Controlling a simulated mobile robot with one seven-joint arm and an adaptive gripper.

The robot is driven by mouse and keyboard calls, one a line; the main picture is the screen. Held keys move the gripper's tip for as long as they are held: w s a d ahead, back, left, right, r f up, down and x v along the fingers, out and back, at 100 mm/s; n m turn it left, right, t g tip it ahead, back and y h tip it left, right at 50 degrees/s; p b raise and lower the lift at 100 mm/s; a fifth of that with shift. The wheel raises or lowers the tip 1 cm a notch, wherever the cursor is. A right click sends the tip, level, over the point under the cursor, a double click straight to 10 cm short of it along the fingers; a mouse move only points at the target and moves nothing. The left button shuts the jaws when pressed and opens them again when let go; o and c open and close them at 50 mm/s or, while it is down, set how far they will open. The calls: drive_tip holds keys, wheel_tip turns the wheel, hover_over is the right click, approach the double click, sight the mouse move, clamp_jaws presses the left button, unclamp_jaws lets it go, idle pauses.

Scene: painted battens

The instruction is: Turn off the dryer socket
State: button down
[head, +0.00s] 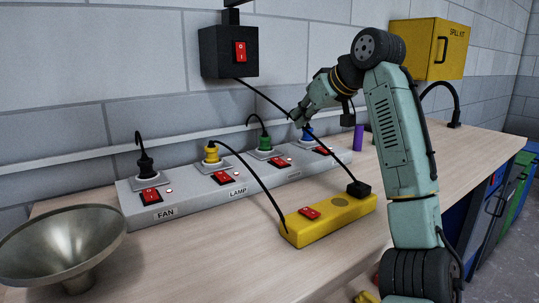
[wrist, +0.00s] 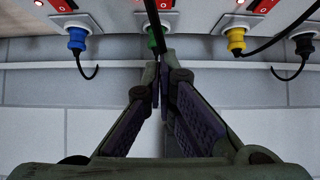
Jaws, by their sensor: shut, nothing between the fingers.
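A grey socket strip (head: 135,208) lies along the wall with a row of red rocker switches. The black-plug socket (head: 146,168) is labelled FAN, and the yellow-plug socket (head: 211,154) is labelled LAMP. The green plug (head: 265,142) and blue plug (head: 307,134) sit farther right; I cannot read their labels, so I cannot tell which is the dryer. Their switches (head: 279,161) (head: 322,151) show red. My gripper (head: 297,120) is shut and empty above the strip's far half. In the wrist view its fingertips (wrist: 163,62) appear just below the green plug (wrist: 156,40).
A yellow power block (head: 350,210) with its own red switch lies in front of the strip. Its black cable rises to a black wall box (head: 228,52) and passes near my gripper. A metal funnel (head: 60,240) stands at the near left. A purple object (head: 359,138) stands beyond the strip.

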drive_tip(key=shift+w, duration=0.1)
drive_tip(key=p, duration=0.1)
hover_over(281, 160)
drive_tip(key=f, duration=0.6)
drive_tip(key=shift+s+d, duration=0.1)
drive_tip(key=shift+s, duration=0.3)
drive_tip(key=f, duration=0.2)
drive_tip(key=shift+w+f, duration=0.2)
drive_tip(key=shift+f, duration=0.15)
drive_tip(key=shift+a+f, duration=0.2)
drive_tip(key=shift+f, duration=0.55)
drive_tip(key=shift+w+r+p, duration=0.1)
drive_tip(key=shift+r+p, duration=0.05)
drive_tip(key=shift+p, duration=0.25)
drive_tip(key=shift+w+a+p, duration=0.1)
drive_tip(key=shift+p, duration=0.65)
drive_tip(key=shift+f, duration=0.35)
